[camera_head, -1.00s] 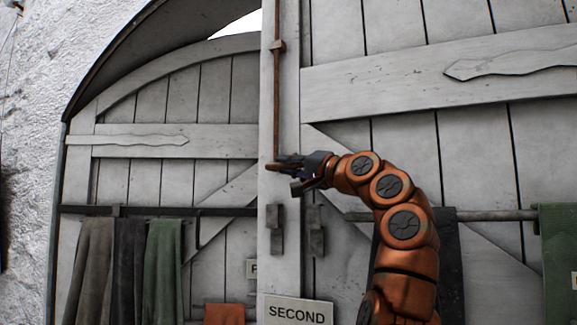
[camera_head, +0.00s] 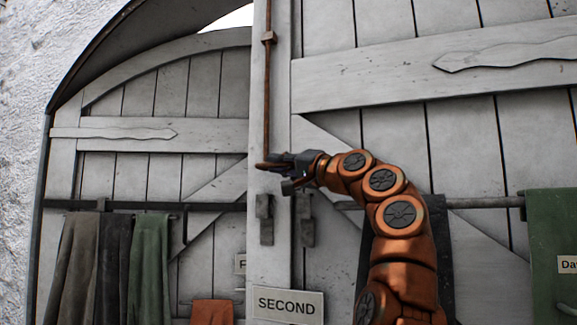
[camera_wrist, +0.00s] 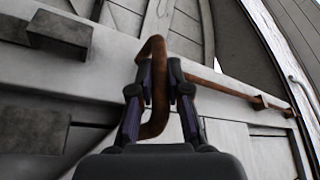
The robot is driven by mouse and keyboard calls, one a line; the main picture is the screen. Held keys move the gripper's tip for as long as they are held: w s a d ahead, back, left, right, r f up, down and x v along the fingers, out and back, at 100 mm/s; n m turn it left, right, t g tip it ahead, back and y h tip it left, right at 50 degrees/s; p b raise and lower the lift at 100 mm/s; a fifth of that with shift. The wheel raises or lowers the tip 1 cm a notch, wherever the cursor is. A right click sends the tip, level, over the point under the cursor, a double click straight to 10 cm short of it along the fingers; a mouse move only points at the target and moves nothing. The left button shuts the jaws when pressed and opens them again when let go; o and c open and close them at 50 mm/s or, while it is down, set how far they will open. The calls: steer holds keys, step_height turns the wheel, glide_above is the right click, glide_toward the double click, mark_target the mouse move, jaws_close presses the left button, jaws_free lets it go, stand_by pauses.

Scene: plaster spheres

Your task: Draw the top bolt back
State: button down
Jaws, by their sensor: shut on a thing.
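The top bolt (camera_head: 267,95) is a long, thin rust-brown rod running upright along the edge of the right door leaf, through a small guide (camera_head: 268,38). Its lower end bends into a handle loop. My gripper (camera_head: 272,164) is at that lower end, reaching in from the right. In the wrist view the bolt's curved handle (camera_wrist: 156,85) stands between my two fingers (camera_wrist: 157,98), which are shut on it. The rod (camera_wrist: 225,83) runs off to the right there through guides. The bolt's top end is out of view in the head view.
Grey brackets (camera_head: 265,220) sit just below my gripper. A "SECOND" sign (camera_head: 288,304) is lower on the door. A dark horizontal rail (camera_head: 215,207) carries cloths, including a green one (camera_head: 150,265). Another green cloth (camera_head: 552,220) hangs at the right.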

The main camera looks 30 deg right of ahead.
step_height(320, 180, down, 4)
steer(key=shift+w+r+b, duration=0.1)
steer(key=shift+r+b, duration=0.15)
steer(key=shift+b, duration=0.85)
steer(key=c, duration=1.2)
jaws_free()
steer(key=shift+o, duration=0.3)
steer(key=shift+r, duration=0.1)
steer(key=shift+s, duration=0.2)
steer(key=v, duration=1.1)
steer(key=shift+s, duration=0.3)
